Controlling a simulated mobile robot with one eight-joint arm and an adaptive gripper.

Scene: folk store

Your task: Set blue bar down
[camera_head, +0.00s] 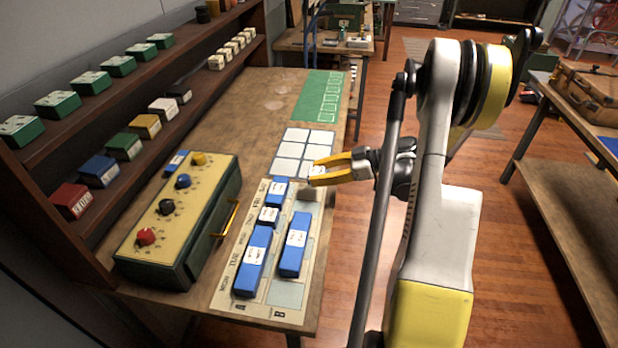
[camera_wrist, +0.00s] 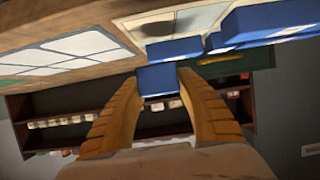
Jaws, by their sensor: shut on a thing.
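My gripper (camera_head: 312,173) is above the table's right edge, by the top right of the labelled mat (camera_head: 287,293). In the wrist view, its orange fingers are shut on a blue bar (camera_wrist: 157,80), seen end-on between the tips. In the head view, the fingers mostly hide the held bar. On the mat, one long blue bar (camera_head: 248,278) lies in column A and another blue bar (camera_head: 291,262) in column B.
A green box with a yellow knobbed panel (camera_head: 190,212) stands left of the mat. A white-squared sheet (camera_head: 293,150) and a green sheet (camera_head: 312,92) lie farther back. Shelves (camera_head: 60,135) with several coloured boxes line the left wall. Bare tabletop (camera_head: 235,110) shows at the back left.

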